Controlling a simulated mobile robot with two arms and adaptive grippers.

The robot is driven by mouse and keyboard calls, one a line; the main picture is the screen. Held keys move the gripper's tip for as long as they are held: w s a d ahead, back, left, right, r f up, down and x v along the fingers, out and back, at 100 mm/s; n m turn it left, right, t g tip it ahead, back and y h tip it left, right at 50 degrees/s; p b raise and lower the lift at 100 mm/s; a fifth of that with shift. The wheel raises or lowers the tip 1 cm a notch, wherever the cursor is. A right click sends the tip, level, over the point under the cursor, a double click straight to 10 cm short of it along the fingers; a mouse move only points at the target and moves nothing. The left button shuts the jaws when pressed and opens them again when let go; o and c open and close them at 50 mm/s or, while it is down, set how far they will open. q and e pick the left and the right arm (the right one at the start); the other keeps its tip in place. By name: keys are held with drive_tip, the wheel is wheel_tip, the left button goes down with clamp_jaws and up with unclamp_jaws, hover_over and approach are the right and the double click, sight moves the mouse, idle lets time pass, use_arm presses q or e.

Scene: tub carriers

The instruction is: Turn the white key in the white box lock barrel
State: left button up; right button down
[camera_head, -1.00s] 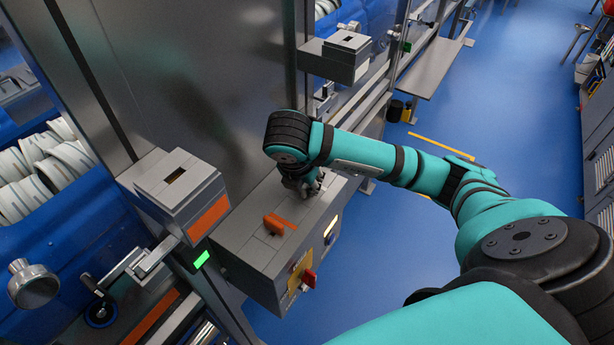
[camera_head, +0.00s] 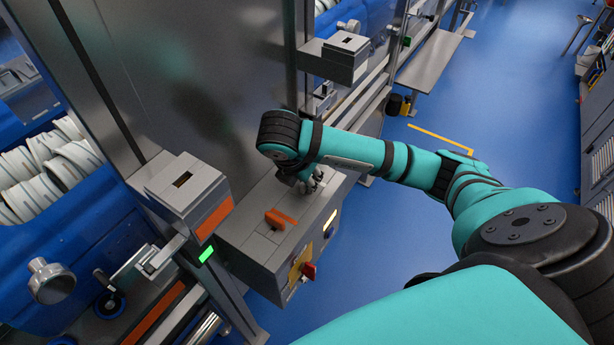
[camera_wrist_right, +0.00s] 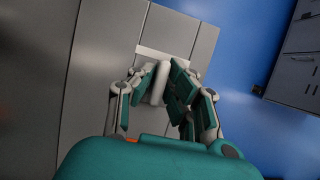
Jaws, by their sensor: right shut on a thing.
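The grey lock box (camera_head: 252,240) juts out from the machine frame in the head view. My right gripper (camera_head: 308,184) points down at the far end of its top face and hides most of what it holds there. In the wrist view my right gripper (camera_wrist_right: 162,92) is shut on the white key (camera_wrist_right: 159,80), a pale upright bar between the fingers. A white strip (camera_wrist_right: 168,56) on the box top lies just beyond the key; the barrel under the key is hidden. My left gripper is in neither view.
An orange key (camera_head: 281,218) stands on the same box top, nearer than my gripper. A red switch (camera_head: 308,271) on a yellow plate sticks out of the box front. A grey unit with an orange panel (camera_head: 214,217) stands left. Blue floor is open at right.

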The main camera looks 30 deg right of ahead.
drive_tip(key=shift+r+m+g+p, duration=0.15)
drive_tip(key=shift+m+g+p, duration=0.35)
drive_tip(key=shift+m+p, duration=0.85)
drive_tip(key=shift+m+h+p, duration=0.25)
drive_tip(key=shift+h+p, duration=0.05)
drive_tip(key=shift+p, duration=0.1)
drive_tip(key=shift+f, duration=0.2)
drive_tip(key=shift+n+b, duration=0.4)
drive_tip(key=shift+n+t, duration=0.3)
drive_tip(key=shift+n, duration=0.3)
drive_tip(key=c, duration=1.3)
unclamp_jaws()
drive_tip(key=shift+o, duration=0.2)
drive_tip(key=shift+r, duration=0.1)
